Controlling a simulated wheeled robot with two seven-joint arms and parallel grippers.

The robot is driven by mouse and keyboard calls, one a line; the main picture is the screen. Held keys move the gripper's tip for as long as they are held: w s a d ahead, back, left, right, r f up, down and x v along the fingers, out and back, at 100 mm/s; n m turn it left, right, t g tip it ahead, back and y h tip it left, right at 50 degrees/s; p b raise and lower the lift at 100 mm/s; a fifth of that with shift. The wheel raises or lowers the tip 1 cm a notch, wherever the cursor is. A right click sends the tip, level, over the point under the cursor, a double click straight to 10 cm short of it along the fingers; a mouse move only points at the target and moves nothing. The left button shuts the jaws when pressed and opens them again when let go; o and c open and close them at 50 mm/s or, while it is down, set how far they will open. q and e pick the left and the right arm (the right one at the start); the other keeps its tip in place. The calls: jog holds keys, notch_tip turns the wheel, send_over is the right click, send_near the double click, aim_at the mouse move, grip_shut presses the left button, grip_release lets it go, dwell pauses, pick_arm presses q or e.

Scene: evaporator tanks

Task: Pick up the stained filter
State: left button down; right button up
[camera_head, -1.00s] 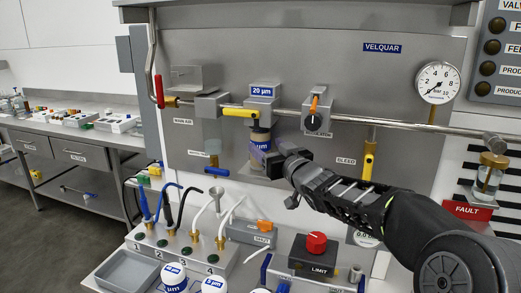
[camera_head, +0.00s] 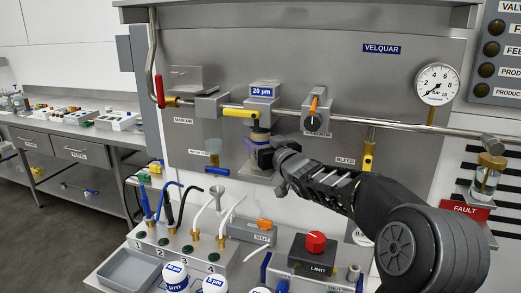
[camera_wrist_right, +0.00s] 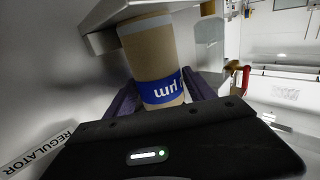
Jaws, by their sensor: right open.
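The stained filter (camera_head: 259,137) is a tan-brown upright cylinder with a blue band, below the "20 µm" filter head (camera_head: 262,92) on the pipe. In the right wrist view the filter (camera_wrist_right: 152,58) fills the upper middle, its blue band facing the camera. My right gripper (camera_head: 257,155) is at the filter's lower part. Its purple fingers stand on either side of the filter, open, at about band height; whether they touch it I cannot tell. The filter's lower part is largely hidden by the gripper in the head view. My left gripper is not in view.
Below are hose connectors, a grey tray (camera_head: 128,271), several white filters with blue labels (camera_head: 175,275) and a red-knobbed box (camera_head: 314,255).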

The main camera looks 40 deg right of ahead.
jog(key=c, duration=1.2)
jog(key=shift+c, duration=0.3)
jog(key=shift+r, duration=0.25)
jog(key=shift+r, duration=0.2)
jog(key=s+a+b, duration=0.1)
jog(key=s+a, duration=0.2)
jog(key=s, duration=1.4)
jog(key=shift+s+r, duration=0.35)
jog(key=shift+a, duration=0.1)
